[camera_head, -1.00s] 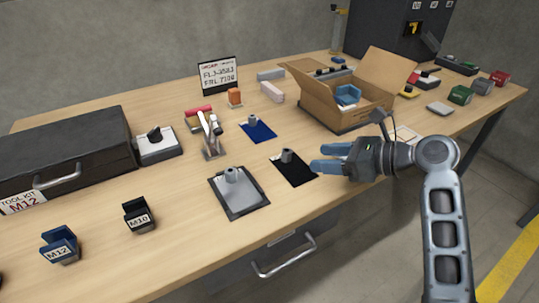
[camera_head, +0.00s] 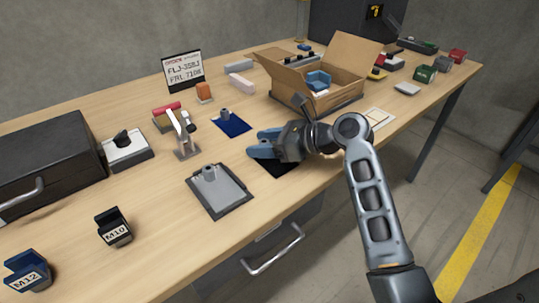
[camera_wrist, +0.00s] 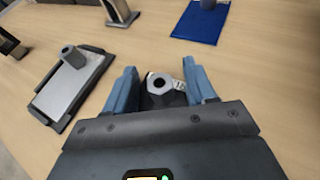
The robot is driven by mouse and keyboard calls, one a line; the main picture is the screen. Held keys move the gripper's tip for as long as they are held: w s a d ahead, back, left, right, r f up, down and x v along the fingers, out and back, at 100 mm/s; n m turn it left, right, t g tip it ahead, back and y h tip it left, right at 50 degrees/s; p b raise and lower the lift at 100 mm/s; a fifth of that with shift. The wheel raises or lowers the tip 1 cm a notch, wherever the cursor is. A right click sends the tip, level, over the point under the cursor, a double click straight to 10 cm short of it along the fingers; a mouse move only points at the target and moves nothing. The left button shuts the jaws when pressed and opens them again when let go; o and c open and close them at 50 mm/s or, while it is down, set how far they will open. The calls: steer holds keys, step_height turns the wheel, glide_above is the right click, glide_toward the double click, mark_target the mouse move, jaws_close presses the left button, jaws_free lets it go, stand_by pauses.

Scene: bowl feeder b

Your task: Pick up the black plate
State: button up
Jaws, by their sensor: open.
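The black plate (camera_head: 278,171) lies flat on the table near its front edge, mostly hidden under my gripper in the head view. Its grey knob (camera_wrist: 159,84) shows in the wrist view between my two blue fingers. My gripper (camera_head: 259,145) is open, with one finger on each side of the knob. I cannot tell whether either finger touches it. The wrist view shows the open fingertips too (camera_wrist: 159,68).
A grey plate in a dark tray (camera_head: 241,206) lies left of my gripper, and a blue plate (camera_head: 236,129) lies behind it. A metal toggle clamp (camera_head: 184,135) stands further left. An open cardboard box (camera_head: 303,99) stands behind right.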

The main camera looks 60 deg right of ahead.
steer(key=shift+c, duration=0.2)
jaws_close()
stand_by(0.3)
